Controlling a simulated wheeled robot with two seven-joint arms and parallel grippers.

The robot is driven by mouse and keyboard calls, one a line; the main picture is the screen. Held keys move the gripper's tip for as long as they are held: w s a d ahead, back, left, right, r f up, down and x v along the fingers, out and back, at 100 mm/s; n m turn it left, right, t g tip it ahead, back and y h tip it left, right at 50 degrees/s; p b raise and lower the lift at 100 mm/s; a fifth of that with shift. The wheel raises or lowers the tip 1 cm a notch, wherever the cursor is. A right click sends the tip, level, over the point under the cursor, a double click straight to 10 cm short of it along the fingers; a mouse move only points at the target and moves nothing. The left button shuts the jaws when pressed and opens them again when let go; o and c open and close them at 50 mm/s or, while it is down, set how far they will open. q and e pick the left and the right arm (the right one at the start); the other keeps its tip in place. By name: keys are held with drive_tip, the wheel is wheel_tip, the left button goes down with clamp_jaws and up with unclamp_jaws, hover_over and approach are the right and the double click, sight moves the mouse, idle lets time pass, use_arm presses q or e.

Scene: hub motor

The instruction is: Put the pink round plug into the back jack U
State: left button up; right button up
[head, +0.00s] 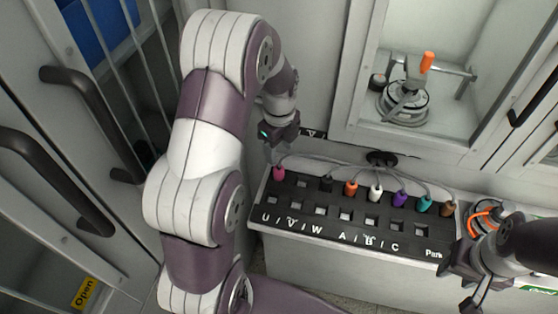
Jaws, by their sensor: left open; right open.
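The pink round plug (279,173) stands at the far left of the back row on the black jack panel (256,222), in line with the letter U. It looks upright at back jack U; I cannot tell how deep it sits. The jack's opening is hidden by the plug. My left gripper (272,152) is open just above the plug and apart from it, as far as I can see. My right gripper (470,290) is open at the panel's right end, near the word Park, partly hidden by its own arm.
Black (327,184), orange (351,188), white (376,193), purple (400,199), teal (424,204) and brown (447,209) plugs stand along the back row. Several front jacks are empty.

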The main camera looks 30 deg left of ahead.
use_arm(q)
drive_tip(key=s+d+r+n, duration=0.2)
drive_tip(key=s+d+n, duration=0.2)
drive_tip(key=n, duration=0.6)
drive_tip(key=s+d+r+n+t, duration=0.1)
drive_tip(key=s+d+n, duration=0.3)
drive_tip(key=s+n, duration=0.5)
drive_tip(key=shift+s+r+n, duration=0.3)
drive_tip(key=shift+r+n, duration=0.2)
drive_tip(key=shift+n, duration=0.3)
